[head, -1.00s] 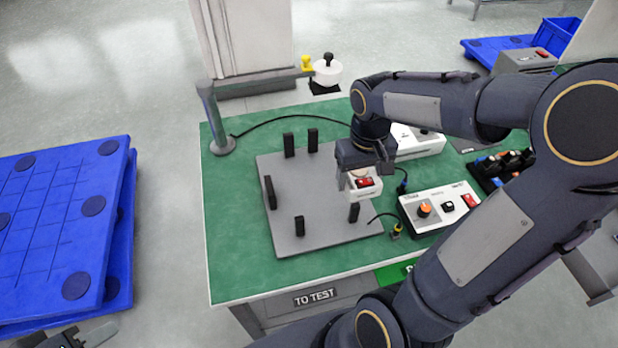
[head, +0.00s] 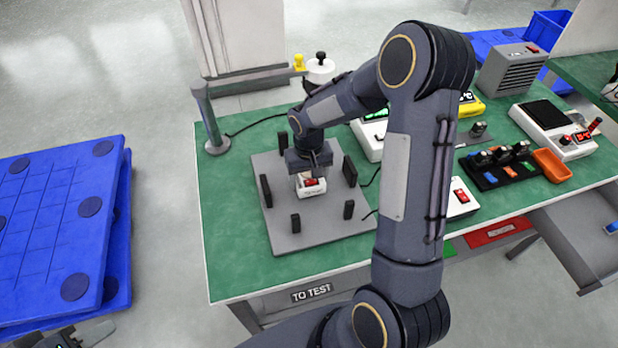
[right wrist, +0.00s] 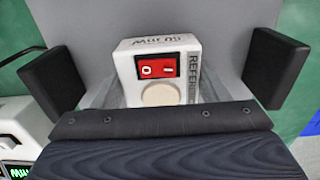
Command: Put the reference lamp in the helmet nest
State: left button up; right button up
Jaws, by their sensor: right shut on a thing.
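The reference lamp is a small white box (right wrist: 155,62) with a red rocker switch, a round cream part and "REFERE" lettering on its side. In the head view the lamp (head: 311,188) is between the black posts of a grey plate (head: 325,222), which I take for the helmet nest. My right gripper (head: 309,172) is shut on the lamp from above. I cannot tell whether the lamp touches the plate. The wrist view shows a black post on each side of it, apart from it. My left gripper (head: 78,336) is partly cut off at the bottom left corner.
The nest lies on a green-topped bench (head: 232,265). A grey post (head: 210,118) with a cable stands at its back left. White instrument boxes (head: 460,197) and a black tray (head: 500,170) are to the right. Blue pallets (head: 60,225) stand on the floor at left.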

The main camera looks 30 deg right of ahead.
aim_at(309, 177)
jog(key=shift+f, duration=0.4)
jog(key=shift+f, duration=0.25)
jog(key=o, duration=1.1)
jog(key=shift+r, duration=0.1)
notch_tip(309, 177, up, 12)
jog(key=s+a+r+t+y, duration=0.2)
jog(key=s+r+t, duration=0.1)
jog(key=s+r, duration=0.65)
jog(key=s+a+t, duration=0.1)
jog(key=s, duration=0.3)
jog(key=s+a+f+y, duration=0.1)
jog(key=s+a, duration=0.1)
jog(key=s, duration=0.2)
jog(key=s+a+f+n+t, duration=0.1)
jog(key=s+a, duration=0.1)
jog(key=s, duration=0.2)
jog(key=shift+s+a+f+t+y, duration=0.1)
jog(key=shift+s+a+t+y, duration=0.05)
jog(key=shift+s+t+y, duration=0.2)
